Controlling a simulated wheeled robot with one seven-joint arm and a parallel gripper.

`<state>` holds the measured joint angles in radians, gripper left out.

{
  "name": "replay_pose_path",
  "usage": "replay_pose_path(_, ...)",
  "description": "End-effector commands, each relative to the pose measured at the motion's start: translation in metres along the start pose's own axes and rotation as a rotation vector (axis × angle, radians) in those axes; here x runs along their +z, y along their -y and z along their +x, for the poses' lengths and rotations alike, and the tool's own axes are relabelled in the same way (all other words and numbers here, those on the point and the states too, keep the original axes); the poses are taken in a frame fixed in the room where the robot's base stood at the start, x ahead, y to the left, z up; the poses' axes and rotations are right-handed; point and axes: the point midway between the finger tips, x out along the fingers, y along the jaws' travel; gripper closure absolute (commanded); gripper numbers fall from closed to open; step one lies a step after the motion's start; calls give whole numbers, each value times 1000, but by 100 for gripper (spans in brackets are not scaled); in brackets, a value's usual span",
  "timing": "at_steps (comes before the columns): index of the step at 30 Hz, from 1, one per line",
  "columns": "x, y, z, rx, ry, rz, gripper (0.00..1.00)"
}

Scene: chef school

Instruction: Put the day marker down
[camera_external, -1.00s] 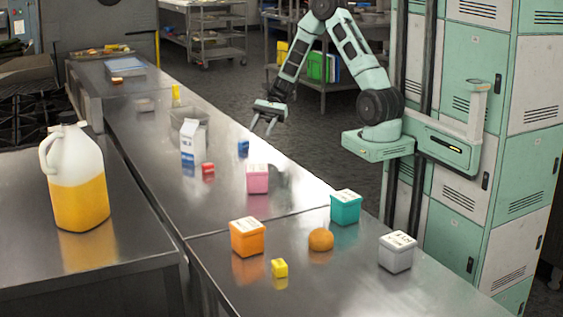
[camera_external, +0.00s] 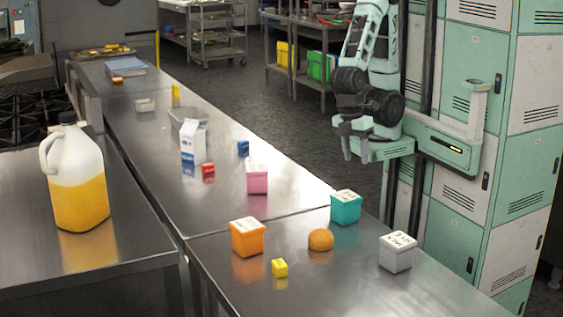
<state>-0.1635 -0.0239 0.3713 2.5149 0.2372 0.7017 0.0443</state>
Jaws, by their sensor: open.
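My gripper (camera_external: 355,155) hangs beside the steel counter (camera_external: 290,225), in front of the lockers, with its fingers pointing down. It is open, and nothing shows between its fingers. I cannot tell for sure which item is the day marker. Small blocks stand on the counter: a blue one (camera_external: 243,148), a red one (camera_external: 208,173) and a yellow one (camera_external: 279,268). Lidded boxes in pink (camera_external: 257,180), teal (camera_external: 345,208), orange (camera_external: 247,238) and grey (camera_external: 397,253) stand there too, with writing on their lids.
A round orange item (camera_external: 320,239) sits between the boxes. A jug (camera_external: 76,180) of orange liquid stands on the left counter. Lockers (camera_external: 470,130) rise at the right. Bare steel lies between the items.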

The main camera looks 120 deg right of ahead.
Motion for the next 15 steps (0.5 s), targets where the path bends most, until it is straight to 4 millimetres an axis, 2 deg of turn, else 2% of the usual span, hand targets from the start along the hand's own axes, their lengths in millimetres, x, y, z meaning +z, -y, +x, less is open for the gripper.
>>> replay_pose_path(1,8,12,0,28,-18,-103,55)
replay_pose_path(6,23,32,-1,85,-60,-317,55)
replay_pose_path(15,26,36,-1,98,-71,-371,55)
